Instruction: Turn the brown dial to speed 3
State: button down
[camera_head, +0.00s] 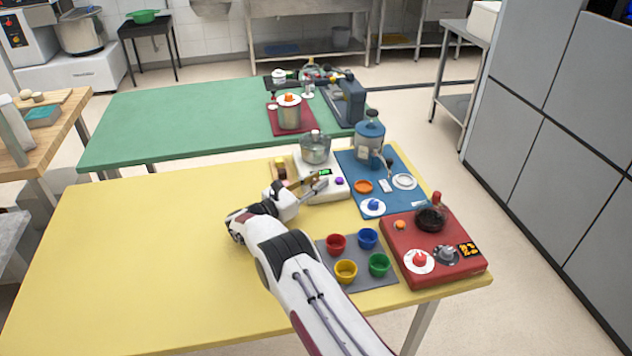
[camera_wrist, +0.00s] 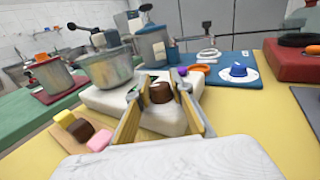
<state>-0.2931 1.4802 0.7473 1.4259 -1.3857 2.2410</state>
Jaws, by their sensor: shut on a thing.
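The brown dial (camera_wrist: 161,93) is on the front of a white machine (camera_wrist: 98,99), between the fingers of my gripper (camera_wrist: 160,97) in the wrist view. The fingers are closed on the dial from both sides. In the head view my gripper (camera_head: 318,186) is at the front of the white machine (camera_head: 328,191), and it hides the dial there. A metal bowl (camera_head: 315,148) sits on top of the machine. A small green display (camera_head: 326,172) and a purple button (camera_head: 339,181) are on its front. The speed marks around the dial cannot be read.
A board with coloured blocks (camera_wrist: 66,121) lies left of the machine. A blue mat (camera_head: 362,184) with a blender (camera_head: 369,139) lies to the right. Coloured cups (camera_head: 346,271) and a red cooker (camera_head: 437,263) stand nearer the front. The yellow table's left side (camera_head: 130,260) is clear.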

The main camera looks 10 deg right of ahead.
dwell(0.7)
jog(key=c, duration=1.8)
grip_release()
jog(key=shift+o, duration=0.2)
jog(key=shift+a, duration=0.1)
jog(key=shift+v, duration=5.9)
